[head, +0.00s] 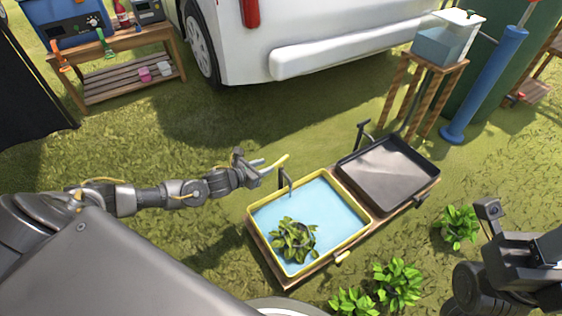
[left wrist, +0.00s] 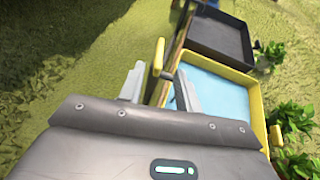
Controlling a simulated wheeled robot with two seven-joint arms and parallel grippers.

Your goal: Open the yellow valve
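A slim yellow lever (head: 275,164), which looks like the yellow valve, sticks out near the tap (head: 285,180) at the left back edge of a yellow-rimmed basin (head: 330,184). My left gripper (head: 262,164) is beside the lever, reaching in from the left. In the left wrist view the lever (left wrist: 158,54) shows in the gap between the two grey fingers (left wrist: 158,86). The fingers are apart; I cannot tell whether either touches the lever. My right arm (head: 500,270) shows at the lower right, but its fingers cannot be made out.
The basin holds blue water and a leafy plant (head: 294,240). A dark tray (head: 395,150) adjoins it. Green plants (head: 398,284) grow in front. A white vehicle (head: 330,40), a wooden bench (head: 120,42) and a blue post (head: 485,85) stand behind.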

